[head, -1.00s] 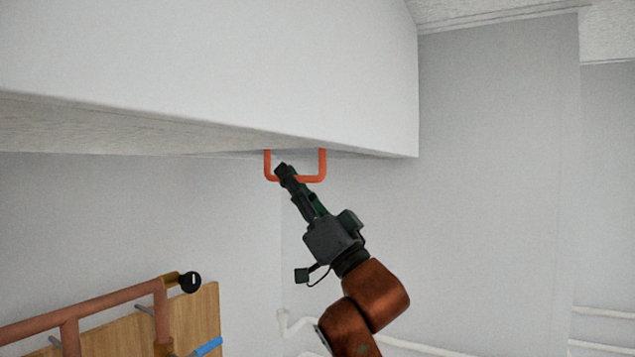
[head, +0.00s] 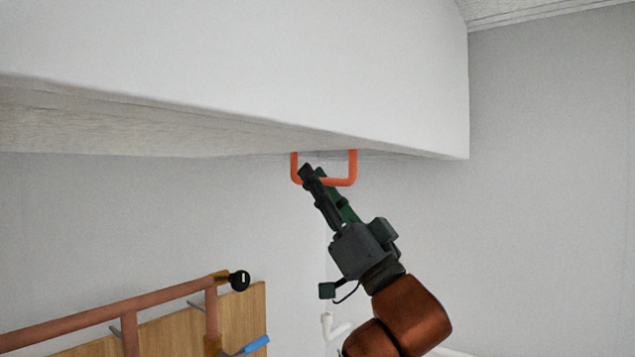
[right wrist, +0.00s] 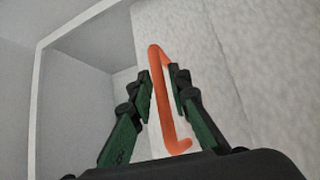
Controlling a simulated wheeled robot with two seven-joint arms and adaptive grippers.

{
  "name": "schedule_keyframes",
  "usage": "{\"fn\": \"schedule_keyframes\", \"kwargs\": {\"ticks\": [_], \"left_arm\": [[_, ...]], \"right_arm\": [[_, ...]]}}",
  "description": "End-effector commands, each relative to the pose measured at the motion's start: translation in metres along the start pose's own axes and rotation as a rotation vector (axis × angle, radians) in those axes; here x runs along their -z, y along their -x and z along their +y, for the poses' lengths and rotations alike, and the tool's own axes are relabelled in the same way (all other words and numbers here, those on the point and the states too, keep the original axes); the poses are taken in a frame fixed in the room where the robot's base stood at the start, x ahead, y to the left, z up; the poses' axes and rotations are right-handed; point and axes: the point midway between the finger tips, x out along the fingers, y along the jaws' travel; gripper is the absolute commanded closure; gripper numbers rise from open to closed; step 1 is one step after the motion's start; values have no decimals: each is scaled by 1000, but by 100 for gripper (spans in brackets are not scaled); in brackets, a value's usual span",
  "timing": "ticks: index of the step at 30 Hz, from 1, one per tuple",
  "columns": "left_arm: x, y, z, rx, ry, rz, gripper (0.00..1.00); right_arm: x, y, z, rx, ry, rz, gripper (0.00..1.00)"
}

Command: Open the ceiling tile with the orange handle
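The orange handle (head: 350,168) is a U-shaped bar under the far right part of a large white overhead panel (head: 240,70). My right gripper (head: 313,172) reaches up from below, and its fingertips overlap the bar near the handle's left end. In the right wrist view the handle (right wrist: 160,108) runs between the two dark green fingers (right wrist: 160,82), with one finger close on each side. My left gripper is not in view.
A wooden board (head: 245,310) with a reddish pipe rail (head: 110,312), a black round knob (head: 239,280) and a blue piece (head: 256,344) stands at lower left. A white pipe (head: 328,328) is low on the grey wall. The space right of my arm is clear.

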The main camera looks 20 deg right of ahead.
Motion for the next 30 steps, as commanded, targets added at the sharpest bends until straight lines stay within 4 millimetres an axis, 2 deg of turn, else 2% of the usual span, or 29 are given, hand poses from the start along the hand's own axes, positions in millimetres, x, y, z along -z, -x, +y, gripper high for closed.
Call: {"fn": "schedule_keyframes", "kwargs": {"ticks": [4, 14, 17, 30], "left_arm": [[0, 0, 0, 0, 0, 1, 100], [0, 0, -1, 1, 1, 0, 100], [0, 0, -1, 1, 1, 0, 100], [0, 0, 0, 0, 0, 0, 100]], "right_arm": [[0, 0, 0, -1, 1, 0, 73], [0, 5, 1, -1, 1, 1, 73], [0, 17, 1, 0, 1, 1, 73], [0, 102, 1, 0, 1, 1, 73]]}}
